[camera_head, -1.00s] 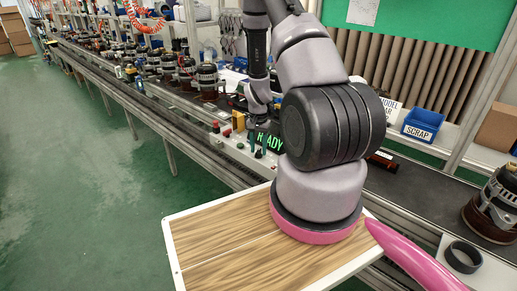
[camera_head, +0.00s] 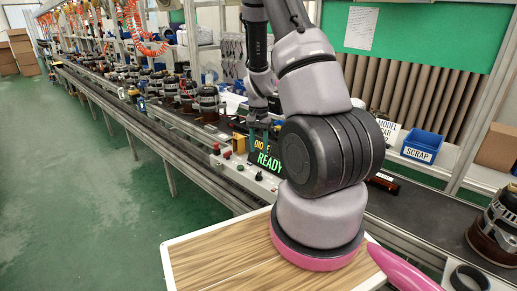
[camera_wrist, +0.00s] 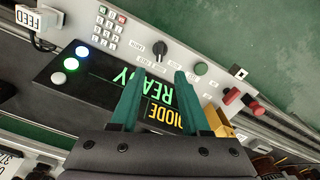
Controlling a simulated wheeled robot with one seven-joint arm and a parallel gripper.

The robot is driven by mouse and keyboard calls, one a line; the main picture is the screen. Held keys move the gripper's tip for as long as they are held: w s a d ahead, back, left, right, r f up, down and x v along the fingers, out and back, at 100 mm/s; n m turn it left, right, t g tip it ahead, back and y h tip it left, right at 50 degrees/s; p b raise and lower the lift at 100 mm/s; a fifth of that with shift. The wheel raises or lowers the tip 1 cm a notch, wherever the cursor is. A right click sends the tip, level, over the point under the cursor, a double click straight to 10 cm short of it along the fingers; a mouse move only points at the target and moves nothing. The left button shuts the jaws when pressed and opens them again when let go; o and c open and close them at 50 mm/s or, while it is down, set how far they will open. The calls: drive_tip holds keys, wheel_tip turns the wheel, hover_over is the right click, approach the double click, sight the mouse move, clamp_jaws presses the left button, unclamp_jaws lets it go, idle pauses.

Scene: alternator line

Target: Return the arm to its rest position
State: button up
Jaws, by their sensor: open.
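My arm (camera_head: 320,150) reaches up from the wooden-topped base and bends over toward the line. My gripper (camera_head: 262,128) hangs in front of the control panel's display, partly hidden behind my upper arm. In the wrist view my gripper (camera_wrist: 158,82) shows two teal fingers spread apart with nothing between them. The dark display (camera_wrist: 125,88) with green READY and yellow lettering lies behind the fingers. I see no contact between the fingers and the panel.
The panel carries a black knob (camera_wrist: 159,50), a green button (camera_wrist: 200,69), a red button (camera_wrist: 229,95) and a yellow part (camera_wrist: 217,121). A blue SCRAP bin (camera_head: 422,146) stands at right. An alternator (camera_head: 497,228) sits at far right. The green floor (camera_head: 90,200) at left is clear.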

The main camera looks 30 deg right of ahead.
drive_tip(key=shift+r, duration=0.1)
drive_tip(key=s+a+r+n+t+y, duration=0.15)
drive_tip(key=a+r, duration=0.25)
drive_tip(key=r, duration=0.7)
drive_tip(key=s+a+r+n+t, duration=0.1)
drive_tip(key=a+r+t, duration=0.15)
drive_tip(key=r, duration=0.85)
drive_tip(key=s+a+r+n+t, duration=0.1)
drive_tip(key=s+a+r, duration=0.2)
drive_tip(key=s+r, duration=0.4)
drive_tip(key=s+a+r+n+t, duration=0.2)
drive_tip(key=s+a+r, duration=0.2)
drive_tip(key=s+r, duration=0.4)
drive_tip(key=shift+s+a+r, duration=0.15)
drive_tip(key=shift+s, duration=0.95)
drive_tip(key=shift+w+y, duration=0.1)
drive_tip(key=shift+y, duration=0.15)
